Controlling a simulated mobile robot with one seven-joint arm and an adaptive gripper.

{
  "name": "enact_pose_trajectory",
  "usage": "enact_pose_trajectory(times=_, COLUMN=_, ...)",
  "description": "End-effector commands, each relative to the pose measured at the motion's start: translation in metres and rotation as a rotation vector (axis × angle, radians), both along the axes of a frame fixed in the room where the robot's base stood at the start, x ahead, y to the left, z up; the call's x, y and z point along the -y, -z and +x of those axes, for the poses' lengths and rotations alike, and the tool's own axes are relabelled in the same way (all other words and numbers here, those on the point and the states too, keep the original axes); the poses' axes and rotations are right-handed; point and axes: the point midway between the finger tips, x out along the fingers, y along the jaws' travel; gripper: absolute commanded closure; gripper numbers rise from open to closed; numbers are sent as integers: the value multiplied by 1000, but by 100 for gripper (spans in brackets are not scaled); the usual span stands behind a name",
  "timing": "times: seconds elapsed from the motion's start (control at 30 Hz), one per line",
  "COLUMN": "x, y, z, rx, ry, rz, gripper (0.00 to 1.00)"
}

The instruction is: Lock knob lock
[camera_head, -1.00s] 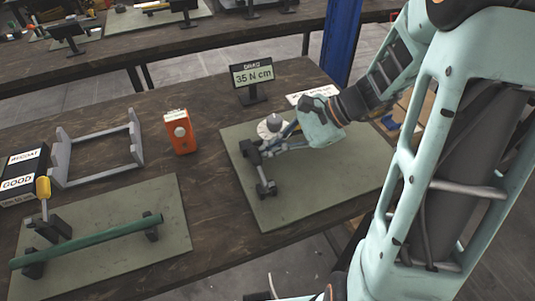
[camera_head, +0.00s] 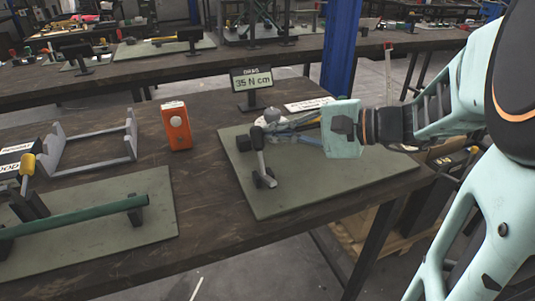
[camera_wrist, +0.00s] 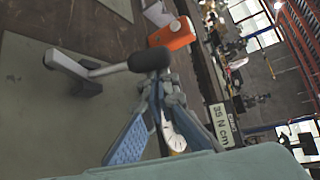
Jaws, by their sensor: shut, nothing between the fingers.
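A small fixture with a grey lever (camera_head: 260,165) stands on the right green mat (camera_head: 300,198). The lever has a black grip, which is large in the wrist view (camera_wrist: 150,61). A whitish round knob (camera_head: 272,115) sits just behind the lever, partly hidden by my fingers. My gripper (camera_head: 272,129) reaches in from the right, with its blue-grey fingers low over the mat beside the lever. In the wrist view my fingertips (camera_wrist: 159,82) are together just by the black grip. I cannot tell whether they touch it. They hold nothing.
A small display (camera_head: 252,84) reading "35 N cm" stands behind the mat. An orange device (camera_head: 176,126) stands to the left. The table between the mats is clear.

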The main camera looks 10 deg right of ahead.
Motion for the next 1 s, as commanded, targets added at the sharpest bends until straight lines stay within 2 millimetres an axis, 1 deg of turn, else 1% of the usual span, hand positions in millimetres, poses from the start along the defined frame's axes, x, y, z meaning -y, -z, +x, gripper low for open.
enact_pose_trajectory(times=0.03, x=0, y=6, z=-2, rx=40, ry=-2, rz=13, gripper=100)
enact_pose_trajectory(times=0.13, x=2, y=0, z=-6, rx=107, ry=-3, rz=30, gripper=100)
enact_pose_trajectory(times=0.33, x=5, y=-8, z=-17, rx=100, ry=-4, rz=28, gripper=100)
enact_pose_trajectory(times=0.5, x=7, y=-10, z=-23, rx=96, ry=-3, rz=28, gripper=100)
enact_pose_trajectory(times=1.0, x=8, y=-11, z=-30, rx=93, ry=-6, rz=29, gripper=100)
